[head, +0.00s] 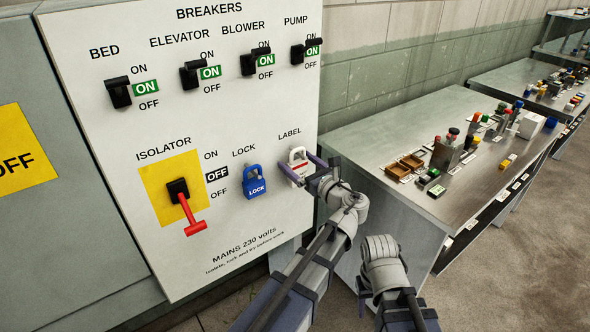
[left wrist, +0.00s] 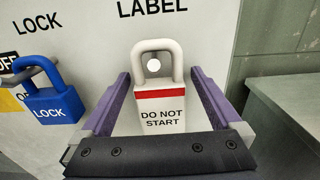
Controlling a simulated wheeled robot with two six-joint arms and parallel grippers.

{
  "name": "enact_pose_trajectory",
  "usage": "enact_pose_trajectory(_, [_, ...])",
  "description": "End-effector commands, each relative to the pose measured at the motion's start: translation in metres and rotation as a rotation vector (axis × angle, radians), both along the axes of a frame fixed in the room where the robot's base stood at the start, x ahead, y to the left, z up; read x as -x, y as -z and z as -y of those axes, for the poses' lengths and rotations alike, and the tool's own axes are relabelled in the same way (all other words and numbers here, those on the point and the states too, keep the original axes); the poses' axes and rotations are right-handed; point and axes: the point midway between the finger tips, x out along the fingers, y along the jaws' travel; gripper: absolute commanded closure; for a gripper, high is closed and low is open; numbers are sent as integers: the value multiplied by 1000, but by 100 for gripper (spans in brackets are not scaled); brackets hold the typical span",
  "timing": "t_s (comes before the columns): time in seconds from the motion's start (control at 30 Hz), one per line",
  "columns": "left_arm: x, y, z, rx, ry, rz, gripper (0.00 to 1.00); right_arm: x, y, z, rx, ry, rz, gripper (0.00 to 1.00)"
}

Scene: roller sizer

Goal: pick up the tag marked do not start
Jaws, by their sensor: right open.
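The white tag marked DO NOT START (left wrist: 161,115) has a red band and a white loop. It hangs upright on a peg under the word LABEL; in the head view it (head: 299,163) is at the panel's lower right. My left gripper (head: 300,172) is open around it. In the left wrist view the purple fingers (left wrist: 161,80) stand on both sides of the tag with a gap each side. My right gripper (head: 364,288) is low in the head view, away from the panel, its fingers mostly hidden.
A blue padlock (head: 255,181) hangs just left of the tag. The isolator's red handle (head: 190,210) is further left, and several black breaker switches (head: 248,63) are above. A metal bench (head: 375,140) with small parts stands to the right.

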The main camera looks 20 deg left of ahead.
Motion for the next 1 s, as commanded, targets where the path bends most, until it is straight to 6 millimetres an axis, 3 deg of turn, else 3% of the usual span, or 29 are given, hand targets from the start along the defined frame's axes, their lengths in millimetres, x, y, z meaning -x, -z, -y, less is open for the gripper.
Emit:
enact_pose_trajectory(0.07, [0, 0, 0, 0, 0, 0, 12, 0, 0, 0, 0, 0, 0, 50])
enact_pose_trajectory(0.73, [0, 0, 0, 0, 0, 0, 88, 0, 0, 0, 0, 0, 0, 50])
enact_pose_trajectory(1.0, [0, 0, 0, -1, 0, 1, 88, 0, 0, 0, 0, 0, 0, 50])
